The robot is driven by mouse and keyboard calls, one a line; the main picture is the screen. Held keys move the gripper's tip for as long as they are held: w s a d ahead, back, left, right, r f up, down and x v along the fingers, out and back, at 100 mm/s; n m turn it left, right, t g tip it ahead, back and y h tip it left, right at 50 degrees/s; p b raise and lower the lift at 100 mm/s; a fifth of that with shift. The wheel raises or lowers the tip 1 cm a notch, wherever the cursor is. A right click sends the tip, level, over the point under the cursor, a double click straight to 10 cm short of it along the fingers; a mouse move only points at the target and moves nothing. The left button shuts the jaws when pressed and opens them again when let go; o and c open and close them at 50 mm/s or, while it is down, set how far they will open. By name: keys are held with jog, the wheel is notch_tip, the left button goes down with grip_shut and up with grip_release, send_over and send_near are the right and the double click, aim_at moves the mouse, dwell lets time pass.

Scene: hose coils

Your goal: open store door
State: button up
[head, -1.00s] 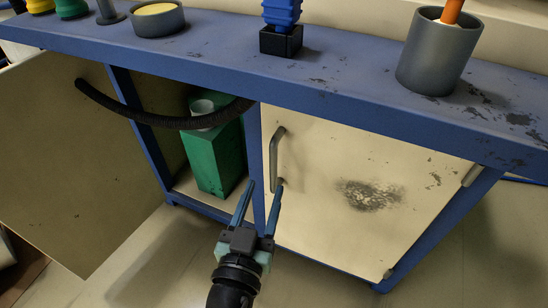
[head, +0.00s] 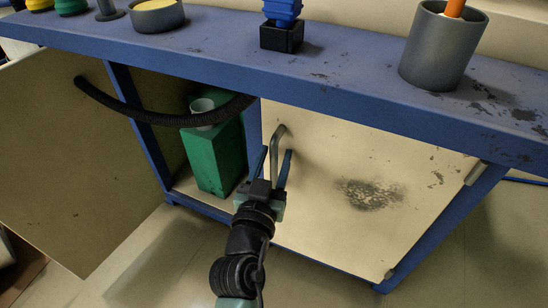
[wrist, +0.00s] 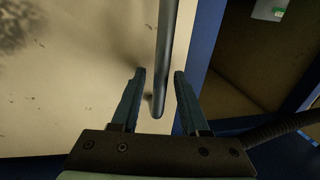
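The store door (head: 345,180) is the cream right-hand door of the blue bench, shut, with a dark worn patch. Its grey bar handle (head: 278,140) stands upright near the door's left edge. My gripper (head: 275,165) is at the handle's lower part, with its fingers open. In the wrist view, the handle (wrist: 164,70) runs between the two fingertips (wrist: 160,80), with a gap on each side. Neither finger visibly touches it. The handle's lower end is partly hidden by my gripper in the head view.
The left door (head: 75,170) hangs open, showing a green container (head: 215,155) inside. A black hose (head: 150,115) arcs across that opening. The bench top (head: 350,90) holds a grey pot (head: 435,50), a black block holder (head: 282,38) and a bowl (head: 157,18). Floor in front is clear.

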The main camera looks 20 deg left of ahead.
grip_shut()
dwell(1.2)
